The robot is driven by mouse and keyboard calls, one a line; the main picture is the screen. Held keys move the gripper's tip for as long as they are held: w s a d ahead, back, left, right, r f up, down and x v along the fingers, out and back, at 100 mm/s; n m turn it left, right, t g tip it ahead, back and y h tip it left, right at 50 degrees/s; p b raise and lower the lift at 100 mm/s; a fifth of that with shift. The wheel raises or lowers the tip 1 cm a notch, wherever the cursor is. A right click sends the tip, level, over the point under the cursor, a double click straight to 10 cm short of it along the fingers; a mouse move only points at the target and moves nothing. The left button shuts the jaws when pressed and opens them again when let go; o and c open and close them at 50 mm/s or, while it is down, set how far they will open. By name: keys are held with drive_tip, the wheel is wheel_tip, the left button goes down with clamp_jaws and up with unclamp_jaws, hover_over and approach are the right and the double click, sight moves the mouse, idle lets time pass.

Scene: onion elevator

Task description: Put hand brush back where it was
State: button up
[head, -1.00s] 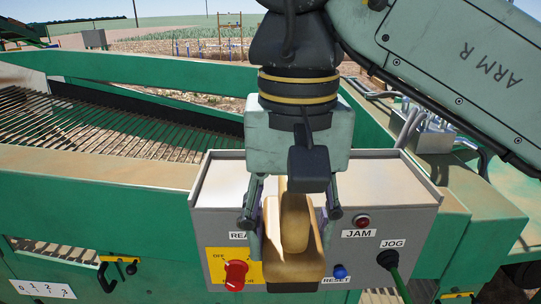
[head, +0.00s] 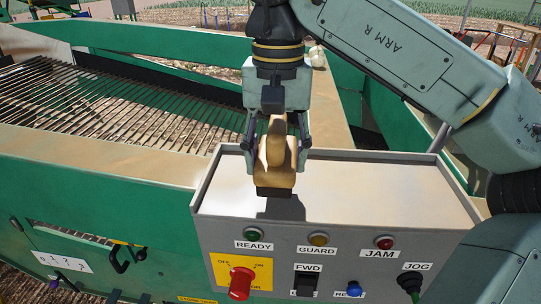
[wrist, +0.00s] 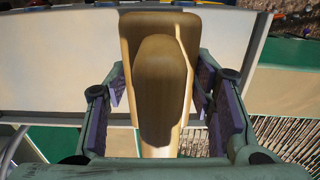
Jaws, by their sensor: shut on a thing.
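The hand brush (head: 275,152) is wooden, with dark bristles at its lower end. My gripper (head: 277,140) is shut on it from both sides and holds it over the grey control box top (head: 370,188), near that box's left part. A shadow lies on the box top beneath the brush; I cannot tell whether the bristles touch the surface. In the wrist view the brush (wrist: 160,85) sits between the finger pads (wrist: 160,108), its wooden back and handle facing the camera.
The box front carries a red switch (head: 240,283), a blue button (head: 354,289), lamps and a JOG plug with a cable (head: 410,283). The box top has a raised rim and is clear to the right. A slatted conveyor (head: 100,95) lies at left; a pale onion (head: 318,57) rests behind.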

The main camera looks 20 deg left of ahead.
sight(271, 123)
drive_tip(key=shift+w+a, duration=0.85)
drive_tip(key=shift+w, duration=0.15)
drive_tip(key=shift+w+a+f, duration=0.1)
drive_tip(key=shift+f, duration=0.1)
drive_tip(key=shift+f+p, duration=0.6)
drive_tip(key=shift+f, duration=1.05)
drive_tip(key=shift+f, duration=0.2)
drive_tip(key=o, duration=1.1)
drive_tip(key=shift+r, duration=3.95)
